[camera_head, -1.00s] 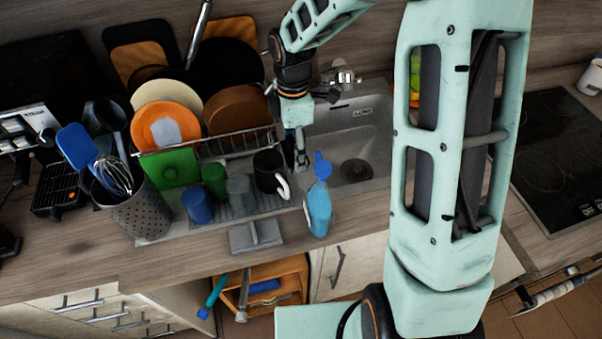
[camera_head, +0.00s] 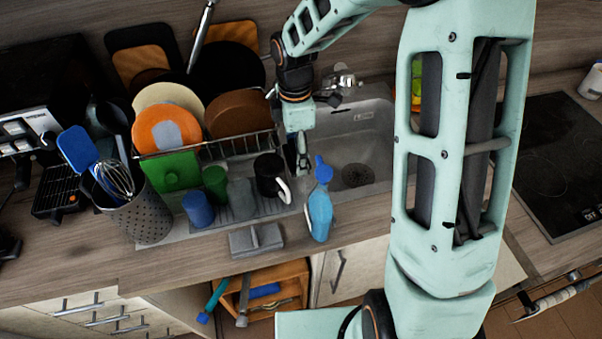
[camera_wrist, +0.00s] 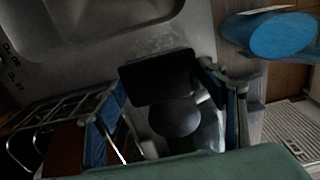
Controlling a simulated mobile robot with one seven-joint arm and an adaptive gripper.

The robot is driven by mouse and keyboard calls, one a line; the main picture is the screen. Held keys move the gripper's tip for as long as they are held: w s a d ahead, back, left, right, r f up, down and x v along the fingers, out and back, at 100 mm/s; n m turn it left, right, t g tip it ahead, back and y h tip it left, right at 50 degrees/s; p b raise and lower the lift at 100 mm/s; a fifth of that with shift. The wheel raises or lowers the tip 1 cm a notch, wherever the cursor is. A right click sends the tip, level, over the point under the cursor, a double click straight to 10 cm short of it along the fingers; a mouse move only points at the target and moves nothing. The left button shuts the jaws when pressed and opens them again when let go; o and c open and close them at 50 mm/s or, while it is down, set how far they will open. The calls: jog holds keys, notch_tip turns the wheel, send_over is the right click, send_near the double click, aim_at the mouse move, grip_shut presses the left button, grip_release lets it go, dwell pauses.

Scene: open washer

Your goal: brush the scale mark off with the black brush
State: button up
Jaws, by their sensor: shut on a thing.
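My gripper (camera_head: 303,158) points down at the left edge of the sink (camera_head: 350,143), just behind the black mug. In the wrist view its blue-sided fingers (camera_wrist: 172,108) stand either side of a dark block with a round knob, which appears to be the black brush (camera_wrist: 155,79). The gripper is shut on it. The brush cannot be made out in the head view. A faint pale patch, likely the scale mark (camera_wrist: 180,42), shows on the grey sink surface just beyond the block. I cannot tell whether the brush touches the surface.
A black mug (camera_head: 268,176) with a white handle and a blue spray bottle (camera_head: 319,210) stand close in front of my gripper. A dish rack (camera_head: 235,146) with plates is to the left. Coloured cups and a utensil holder (camera_head: 141,214) stand further left. The sink basin is clear.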

jog(key=shift+s+d+f+b, duration=0.25)
jog(key=shift+d+b, duration=0.2)
jog(key=shift+b, duration=0.7)
jog(key=shift+s+d+b, duration=0.1)
jog(key=shift+d+b, duration=0.1)
jog(key=shift+b, duration=0.35)
jog(key=shift+s+d+r+b, duration=0.2)
jog(key=shift+b, duration=0.3)
jog(key=shift+s+r, duration=0.1)
jog(key=shift+r, duration=0.05)
notch_tip(320, 180, down, 5)
jog(key=b, duration=0.3)
jog(key=shift+f+b, duration=0.2)
jog(key=shift+b, duration=0.1)
jog(key=shift+f, duration=0.2)
jog(key=shift+w+a+r+p, duration=0.15)
jog(key=shift+w+p, duration=0.15)
jog(key=shift+w, duration=0.5)
jog(key=shift+w+a+r+p, duration=0.1)
jog(key=shift+w+p, duration=0.15)
jog(key=shift+w, duration=0.5)
